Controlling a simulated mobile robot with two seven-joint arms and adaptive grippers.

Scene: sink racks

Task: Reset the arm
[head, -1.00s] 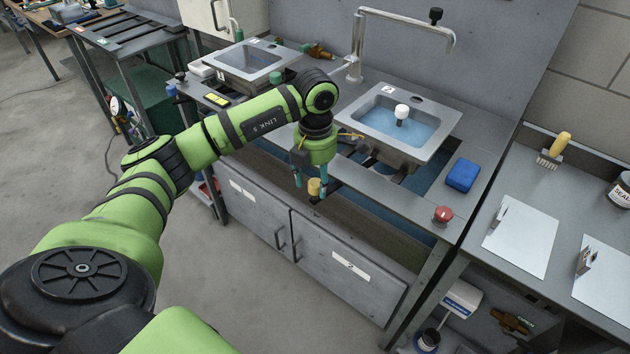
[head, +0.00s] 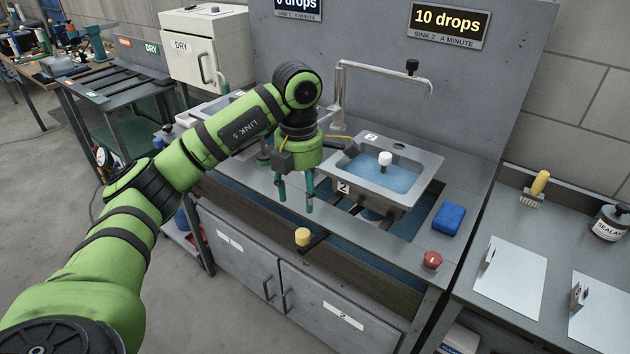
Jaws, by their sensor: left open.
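My left arm, green and black, reaches in from the left in the head view. Its left gripper (head: 296,207) points down with two teal fingers apart and nothing between them. It hangs in front of the left edge of the sink marked 2 (head: 424,166), over the bench front. A yellow knob (head: 302,236) on a dark lever stands just below the fingertips, apart from them in the picture. The other sink is mostly hidden behind my arm. My right gripper is not in view.
Sink 2 holds blue water and a white-topped plug (head: 385,158) under a tall faucet (head: 412,68). A blue sponge (head: 449,217) and a red button (head: 432,260) are at the bench's right. A sign (head: 449,22) reads "10 drops". A side table holds a brush (head: 537,188) and white sheets.

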